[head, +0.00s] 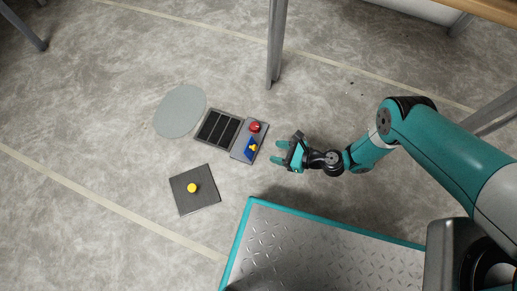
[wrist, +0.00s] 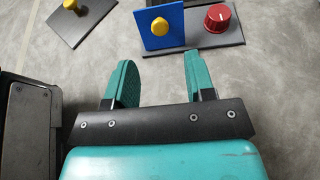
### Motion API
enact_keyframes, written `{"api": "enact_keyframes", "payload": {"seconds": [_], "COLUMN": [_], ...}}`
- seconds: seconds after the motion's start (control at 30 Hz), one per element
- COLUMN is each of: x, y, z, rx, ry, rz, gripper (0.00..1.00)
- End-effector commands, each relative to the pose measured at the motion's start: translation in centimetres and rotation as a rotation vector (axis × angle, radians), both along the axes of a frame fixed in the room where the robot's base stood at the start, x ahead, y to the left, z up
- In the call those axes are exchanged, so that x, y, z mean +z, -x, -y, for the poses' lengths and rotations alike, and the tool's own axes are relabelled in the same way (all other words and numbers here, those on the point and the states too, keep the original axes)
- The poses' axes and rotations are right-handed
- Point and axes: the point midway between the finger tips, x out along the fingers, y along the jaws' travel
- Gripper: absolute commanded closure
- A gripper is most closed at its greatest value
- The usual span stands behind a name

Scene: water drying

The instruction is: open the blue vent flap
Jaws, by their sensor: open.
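The blue vent flap (head: 250,149) is a small blue panel with a yellow knob (head: 254,147), at the near end of a grey plate (head: 241,156) on the floor. In the wrist view the flap (wrist: 150,38) stands ahead of the fingers, with its yellow knob (wrist: 160,27) facing me. I cannot tell how far the flap is tilted. My gripper (head: 279,153) is just right of the flap in the head view. It also shows in the wrist view (wrist: 160,80), its two teal fingers spread apart with nothing between them.
A red knob (head: 255,127) sits on the same plate beside the flap. A dark slatted panel (head: 218,129), a round grey disc (head: 180,111) and a dark square plate with a yellow knob (head: 192,188) lie leftward. A table leg (head: 276,45) stands behind.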

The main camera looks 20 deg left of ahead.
Motion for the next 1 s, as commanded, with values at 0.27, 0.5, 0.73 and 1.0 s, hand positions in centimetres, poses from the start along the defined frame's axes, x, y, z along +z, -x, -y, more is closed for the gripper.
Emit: {"api": "enact_keyframes", "payload": {"seconds": [0.27,0.5,0.73,1.0], "x": [-2.5,-3.0,-2.9,-2.9], "y": [-0.3,-0.5,-0.6,-0.6], "z": [-5.4,-7.3,-7.4,-7.4], "rx": [0.006,0.003,0.002,0.002], "ry": [-0.001,-0.001,-0.001,0.000], "rz": [0.004,0.003,0.002,0.001], "gripper": [0.50,0.50,0.50,0.96]}}
